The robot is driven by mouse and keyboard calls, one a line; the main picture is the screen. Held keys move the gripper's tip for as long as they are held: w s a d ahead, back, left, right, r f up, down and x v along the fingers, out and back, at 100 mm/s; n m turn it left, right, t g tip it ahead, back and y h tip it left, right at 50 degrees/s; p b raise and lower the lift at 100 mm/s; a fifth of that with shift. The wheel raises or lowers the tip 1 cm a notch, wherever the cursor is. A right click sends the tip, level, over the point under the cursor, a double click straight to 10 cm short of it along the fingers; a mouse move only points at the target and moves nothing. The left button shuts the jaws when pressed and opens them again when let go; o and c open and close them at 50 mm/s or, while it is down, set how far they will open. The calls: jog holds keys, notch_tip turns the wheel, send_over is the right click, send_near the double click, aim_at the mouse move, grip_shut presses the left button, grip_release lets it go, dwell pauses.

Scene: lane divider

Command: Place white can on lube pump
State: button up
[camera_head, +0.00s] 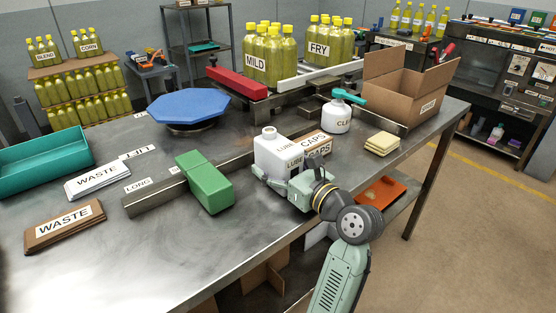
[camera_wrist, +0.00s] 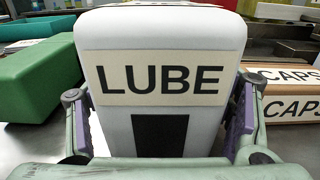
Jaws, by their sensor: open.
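A white can (camera_head: 270,155) with a narrow neck stands upright on the metal table in the head view. In the wrist view the can (camera_wrist: 160,35) fills the middle, with a LUBE label and a black square below it. My gripper (camera_head: 281,183) is open at the can, with one finger on each side of its lower part in the wrist view (camera_wrist: 160,125). I cannot tell whether the fingers touch it. No separate thing is clearly marked as the lube pump. A white bottle (camera_head: 337,119) with a teal pump top stands behind and to the right; its label is partly hidden.
A green block (camera_head: 205,183) lies across a metal divider bar (camera_head: 155,196) left of the can. CAPS boxes (camera_head: 318,143) are close on its right. An open cardboard box (camera_head: 405,97) stands at the back right.

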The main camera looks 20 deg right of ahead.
jog(key=shift+c, duration=0.3)
jog(key=c, duration=1.4)
jog(key=shift+r, duration=0.1)
grip_shut()
